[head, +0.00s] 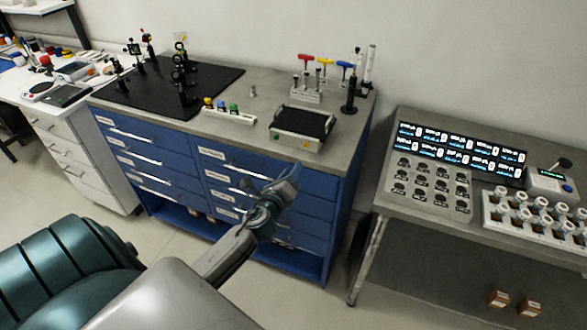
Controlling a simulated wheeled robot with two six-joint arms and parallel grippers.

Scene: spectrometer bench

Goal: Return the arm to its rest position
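My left arm comes in from the lower left. Its gripper (280,187) hangs in the air in front of the blue drawer cabinet (325,232). It appears apart from the bench top and the things on it. I see no object held in it, but its fingers are small and seen at an angle, so I cannot tell whether they are open or shut. My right gripper is not in view.
A grey box with a black top (301,127), a black breadboard (135,98) with optic mounts and a hex-key stand (306,94) are on the cabinet. A side table (400,203) with vials stands right. Floor between is clear.

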